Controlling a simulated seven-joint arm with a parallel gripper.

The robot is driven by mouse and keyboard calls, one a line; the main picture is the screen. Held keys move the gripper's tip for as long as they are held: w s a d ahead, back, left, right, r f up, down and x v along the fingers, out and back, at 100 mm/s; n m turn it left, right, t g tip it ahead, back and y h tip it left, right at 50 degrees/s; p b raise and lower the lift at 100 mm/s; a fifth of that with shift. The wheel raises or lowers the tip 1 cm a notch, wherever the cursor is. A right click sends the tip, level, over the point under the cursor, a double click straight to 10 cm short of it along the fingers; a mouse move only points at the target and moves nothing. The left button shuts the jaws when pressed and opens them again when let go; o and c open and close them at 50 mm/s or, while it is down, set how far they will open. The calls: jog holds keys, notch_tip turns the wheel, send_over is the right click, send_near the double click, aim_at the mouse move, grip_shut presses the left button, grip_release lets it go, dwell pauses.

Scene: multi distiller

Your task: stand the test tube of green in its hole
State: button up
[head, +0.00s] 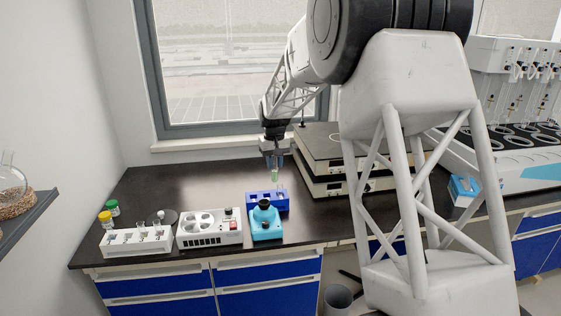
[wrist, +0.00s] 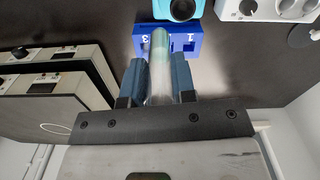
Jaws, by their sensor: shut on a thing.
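The test tube of green (head: 275,174) is between the fingers of my gripper (head: 274,160) and points down above the blue rack (head: 254,203). In the wrist view the clear tube (wrist: 160,66), with pale green in it, runs between the two blue fingers of my gripper (wrist: 160,82). Its far end overlaps the blue rack (wrist: 140,45) there, between the marks 3 and 1. The tube hides the middle of the rack. In the head view the tube appears above the rack, apart from it. Another clear tube seems to stand at the rack's right end in the head view.
A white device with round wells (head: 209,228) and a white holder with glassware (head: 136,241) are to the left. Stacked hotplates (head: 325,150) stand to the right. The back-left bench is clear.

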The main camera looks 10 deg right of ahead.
jog(key=s+a+f+n, duration=0.1)
jog(key=a+n, duration=0.4)
jog(key=a, duration=0.5)
jog(key=s+a+f+n, duration=0.2)
jog(key=a+f+n, duration=0.2)
jog(key=a, duration=0.7)
jog(key=s+a+f+n, duration=0.1)
jog(key=a+f+n, duration=0.2)
jog(key=a+n, duration=0.3)
jog(key=a, duration=0.4)
jog(key=shift+s+a, duration=0.4)
jog(key=shift+r, duration=0.1)
jog(key=shift+f, duration=0.2)
jog(key=shift+f, duration=2)
jog(key=shift+f, duration=0.45)
jog(key=shift+f, duration=0.7)
jog(key=shift+f, duration=1.15)
jog(key=o, duration=1)
